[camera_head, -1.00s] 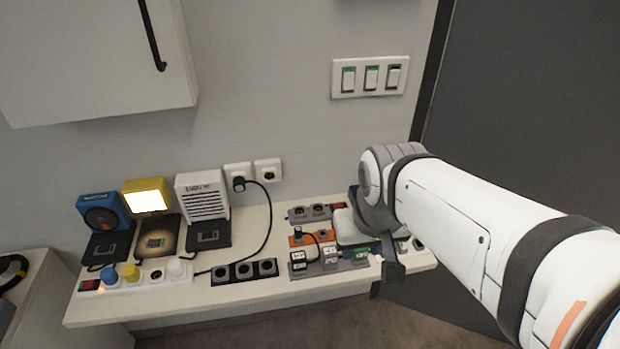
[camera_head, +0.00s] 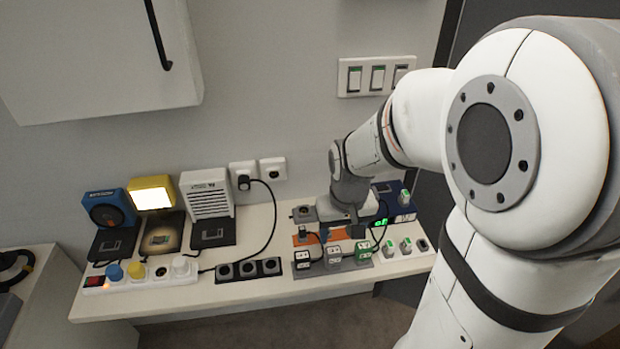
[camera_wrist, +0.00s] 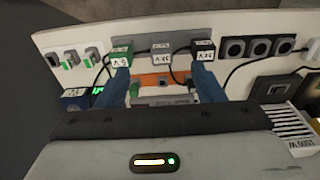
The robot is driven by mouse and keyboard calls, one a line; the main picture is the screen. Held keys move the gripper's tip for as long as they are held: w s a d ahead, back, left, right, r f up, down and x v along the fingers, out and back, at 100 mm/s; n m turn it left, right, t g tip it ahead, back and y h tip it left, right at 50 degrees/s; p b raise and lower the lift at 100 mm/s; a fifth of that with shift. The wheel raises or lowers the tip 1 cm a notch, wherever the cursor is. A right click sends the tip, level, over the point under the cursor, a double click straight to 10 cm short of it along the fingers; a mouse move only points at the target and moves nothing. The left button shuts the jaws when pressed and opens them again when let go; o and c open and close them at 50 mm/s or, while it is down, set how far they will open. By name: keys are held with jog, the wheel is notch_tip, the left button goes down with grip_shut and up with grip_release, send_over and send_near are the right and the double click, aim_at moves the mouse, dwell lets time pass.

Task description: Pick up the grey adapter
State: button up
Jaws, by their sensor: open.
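The grey adapter (camera_head: 333,256) stands in the middle of a row of three on a grey strip (camera_head: 346,264), between a black adapter (camera_head: 302,261) and a green adapter (camera_head: 364,251). In the wrist view the grey adapter (camera_wrist: 161,51) has a white label and a cable. The black adapter (camera_wrist: 203,48) and green adapter (camera_wrist: 120,55) flank it. My gripper (camera_head: 341,232) is above and behind the row in the head view. In the wrist view my gripper (camera_wrist: 161,84) is open and empty, its blue-grey fingers apart, with the grey adapter beyond and between the fingertips.
An orange strip (camera_head: 308,240) lies under my gripper, behind the row. A blue device with a green display (camera_head: 380,222) is to the right. Black sockets (camera_head: 248,268) and a white power strip (camera_head: 140,280) are to the left. Thin cables run among the adapters.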

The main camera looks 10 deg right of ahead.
jog(key=g, duration=0.1)
send_over(334, 250)
jog(key=s, duration=0.2)
jog(key=f, duration=0.6)
jog(key=shift+w+f, duration=0.15)
jog(key=shift+w, duration=0.1)
notch_tip(334, 250, down, 2)
jog(key=shift+w+f, duration=0.1)
jog(key=shift+f, duration=0.1)
jog(key=shift+w+f+p, duration=0.2)
jog(key=shift+f, duration=0.75)
jog(key=shift+w+f+p, duration=0.15)
jog(key=shift+w+f, duration=0.1)
jog(key=shift+f, duration=0.7)
jog(key=shift+w+f+p, duration=0.2)
jog(key=shift+f, duration=0.75)
jog(key=c, duration=1.3)
jog(key=shift+r, duration=0.15)
notch_tip(334, 250, up, 10)
jog(key=shift+f, duration=0.1)
